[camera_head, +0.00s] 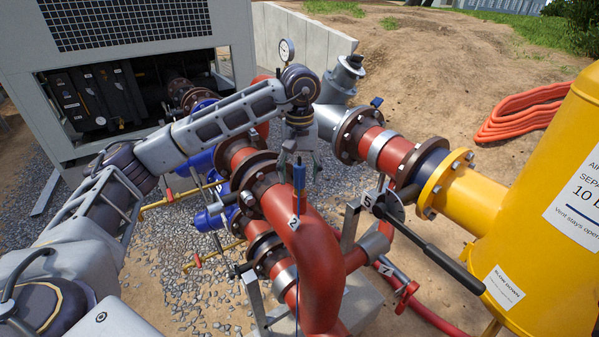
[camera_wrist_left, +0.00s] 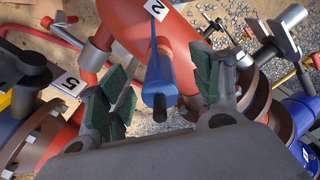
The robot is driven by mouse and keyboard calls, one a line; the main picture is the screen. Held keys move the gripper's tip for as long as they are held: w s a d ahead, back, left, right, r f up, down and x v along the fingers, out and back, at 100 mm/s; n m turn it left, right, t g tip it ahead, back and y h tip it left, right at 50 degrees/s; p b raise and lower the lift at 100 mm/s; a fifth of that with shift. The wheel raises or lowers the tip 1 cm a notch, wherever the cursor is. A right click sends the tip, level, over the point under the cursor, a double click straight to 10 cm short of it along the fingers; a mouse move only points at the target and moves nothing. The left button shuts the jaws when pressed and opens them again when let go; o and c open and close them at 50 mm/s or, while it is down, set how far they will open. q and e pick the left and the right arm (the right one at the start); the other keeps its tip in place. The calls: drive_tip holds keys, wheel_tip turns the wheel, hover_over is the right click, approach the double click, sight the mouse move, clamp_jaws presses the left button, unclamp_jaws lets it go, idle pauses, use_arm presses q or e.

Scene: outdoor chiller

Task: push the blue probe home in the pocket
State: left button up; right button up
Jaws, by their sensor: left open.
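The blue probe (camera_head: 299,177) stands upright at the red pipe elbow marked 2 (camera_head: 312,262). In the left wrist view the probe (camera_wrist_left: 157,72) shows its dark end toward the camera, between the two fingers. The pocket is hidden behind the probe, so I cannot tell how deep it sits. My left gripper (camera_head: 298,163) is open above and around the probe's upper end. Its green-padded fingers in the left wrist view (camera_wrist_left: 160,88) are spread on both sides, with gaps to the probe. My right gripper is not in view.
A black lever valve marked 5 (camera_head: 388,207) lies right of the elbow. A yellow separator tank (camera_head: 555,215) stands farther right. Flanged red pipes (camera_head: 395,152), a pressure gauge (camera_head: 286,50) and the grey chiller housing (camera_head: 130,25) stand behind. Blue pump parts (camera_head: 207,220) are at the left.

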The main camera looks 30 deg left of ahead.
sight(299, 157)
use_arm(q)
drive_tip(key=shift+r, duration=0.15)
drive_tip(key=shift+r+p, duration=0.75)
drive_tip(key=shift+r, duration=0.4)
drive_tip(key=shift+r+p, duration=1.2)
drive_tip(key=shift+r, duration=1)
drive_tip(key=shift+r, duration=1.05)
wheel_tip(299, 157, up, 10)
